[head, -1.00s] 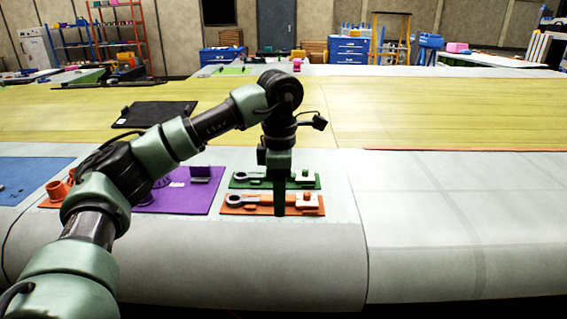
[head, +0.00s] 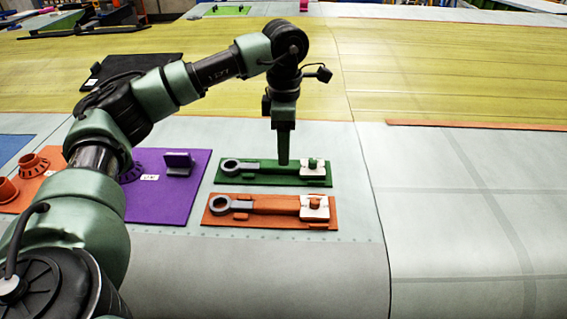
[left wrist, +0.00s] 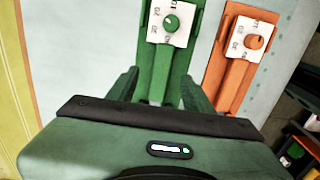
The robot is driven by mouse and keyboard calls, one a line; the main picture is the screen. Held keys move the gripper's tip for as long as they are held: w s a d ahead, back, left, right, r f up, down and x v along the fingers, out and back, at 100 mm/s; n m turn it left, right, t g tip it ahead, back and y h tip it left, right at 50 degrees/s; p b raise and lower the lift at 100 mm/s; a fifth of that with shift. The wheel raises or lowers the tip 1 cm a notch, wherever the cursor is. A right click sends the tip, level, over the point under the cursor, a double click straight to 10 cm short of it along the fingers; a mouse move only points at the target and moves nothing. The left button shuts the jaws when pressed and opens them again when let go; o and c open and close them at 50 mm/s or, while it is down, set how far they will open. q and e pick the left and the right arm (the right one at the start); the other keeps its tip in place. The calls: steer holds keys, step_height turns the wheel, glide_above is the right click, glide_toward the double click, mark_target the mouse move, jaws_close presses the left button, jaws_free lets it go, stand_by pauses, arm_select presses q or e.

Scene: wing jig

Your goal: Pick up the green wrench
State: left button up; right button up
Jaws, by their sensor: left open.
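The green wrench (head: 263,164) lies on a green board (head: 322,183), its grey ring end to the left and a white plate with a green knob (head: 313,164) at its right end. My left gripper (head: 283,161) points down at the middle of the wrench, open and empty. In the left wrist view its two fingers (left wrist: 161,92) are on either side of the green wrench's shaft (left wrist: 162,78). I cannot tell how much height is left between fingertips and board. My right gripper is not in view.
An orange wrench (head: 275,204) on an orange board (head: 268,223) lies just in front, close to the green board. A purple board (head: 178,206) with a raised holder is to the left. The pale surface to the right (head: 470,230) is clear.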

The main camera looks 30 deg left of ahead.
mark_target(273, 168)
arm_select(q)
steer(key=f, duration=0.1)
steer(key=f+p, duration=0.1)
steer(key=f, duration=0.1)
steer(key=shift+s+f+p, duration=0.25)
steer(key=shift+f+p, duration=0.05)
steer(key=shift+f, duration=0.05)
steer(key=shift+w+f, duration=0.1)
steer(key=shift+f, duration=0.35)
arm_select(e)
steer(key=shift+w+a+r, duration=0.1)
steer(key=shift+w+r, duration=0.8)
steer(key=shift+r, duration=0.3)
arm_select(q)
steer(key=shift+c, duration=0.3)
steer(key=c, duration=1)
jaws_close()
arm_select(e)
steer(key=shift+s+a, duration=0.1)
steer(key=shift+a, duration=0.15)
arm_select(q)
steer(key=shift+r, duration=0.1)
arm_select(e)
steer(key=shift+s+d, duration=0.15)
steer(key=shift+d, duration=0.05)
